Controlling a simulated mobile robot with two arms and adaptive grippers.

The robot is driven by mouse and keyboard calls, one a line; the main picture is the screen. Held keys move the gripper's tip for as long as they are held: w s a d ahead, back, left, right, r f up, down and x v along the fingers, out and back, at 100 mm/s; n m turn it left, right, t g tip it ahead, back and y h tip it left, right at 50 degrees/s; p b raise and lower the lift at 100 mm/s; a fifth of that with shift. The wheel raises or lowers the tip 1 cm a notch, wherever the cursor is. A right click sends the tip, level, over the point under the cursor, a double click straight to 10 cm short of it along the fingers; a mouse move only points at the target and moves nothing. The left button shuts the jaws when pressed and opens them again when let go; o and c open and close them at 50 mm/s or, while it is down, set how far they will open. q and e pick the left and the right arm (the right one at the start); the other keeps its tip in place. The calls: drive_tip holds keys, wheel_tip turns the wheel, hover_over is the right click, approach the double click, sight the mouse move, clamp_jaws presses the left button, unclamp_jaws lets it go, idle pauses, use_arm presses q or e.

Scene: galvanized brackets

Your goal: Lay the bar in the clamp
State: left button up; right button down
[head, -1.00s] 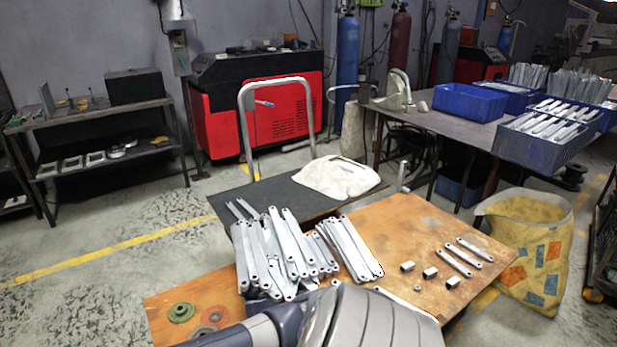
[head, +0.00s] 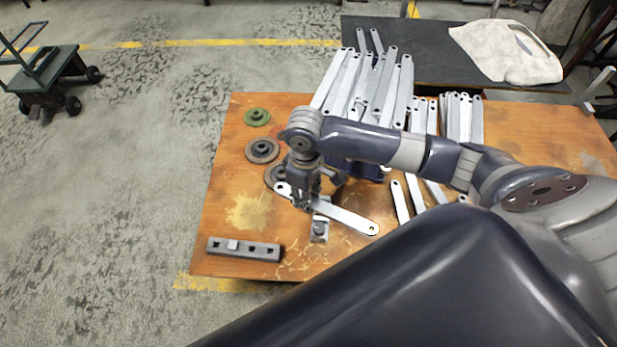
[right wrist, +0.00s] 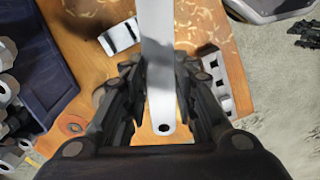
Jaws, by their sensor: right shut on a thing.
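My right gripper (head: 304,198) points down over the front left of the wooden table and is shut on a flat light-grey bar (head: 345,218) with a hole at its end. In the right wrist view the bar (right wrist: 160,90) runs lengthwise between the fingers (right wrist: 160,105). A small grey block with a dark round part (head: 320,230), which looks like the clamp, stands just under and in front of the bar; I cannot tell whether they touch. My left gripper is not in view.
A dark strip with square holes (head: 243,248) lies at the table's front left. Green (head: 257,117) and brown (head: 262,150) discs lie behind it. Many bars (head: 370,85) are heaped at the back, near a blue bin (head: 357,169). More bars (head: 414,195) lie right.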

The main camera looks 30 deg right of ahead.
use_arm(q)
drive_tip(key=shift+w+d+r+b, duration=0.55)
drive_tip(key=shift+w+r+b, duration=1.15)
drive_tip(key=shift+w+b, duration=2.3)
use_arm(e)
drive_tip(key=shift+w+d+f+n, duration=0.6)
drive_tip(key=shift+w+f, duration=0.5)
drive_tip(key=shift+f, duration=0.75)
drive_tip(key=shift+w+d+f+n, duration=0.65)
drive_tip(key=shift+w+f, duration=0.4)
drive_tip(key=shift+f, duration=0.85)
drive_tip(key=shift+w+d+f+n, duration=0.45)
drive_tip(key=shift+w+f+n, duration=0.5)
drive_tip(key=shift+f, duration=0.9)
drive_tip(key=shift+w+f+b, duration=0.1)
drive_tip(key=shift+f+b, duration=0.5)
drive_tip(key=shift+b, duration=0.25)
drive_tip(key=shift+f+b, duration=0.4)
drive_tip(key=shift+b, duration=0.15)
drive_tip(key=shift+f+b, duration=0.4)
drive_tip(key=shift+b, duration=0.15)
use_arm(q)
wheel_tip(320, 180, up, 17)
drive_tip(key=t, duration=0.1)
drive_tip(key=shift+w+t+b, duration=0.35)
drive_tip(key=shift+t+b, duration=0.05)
drive_tip(key=shift+b, duration=0.05)
use_arm(e)
drive_tip(key=shift+f, duration=1.4)
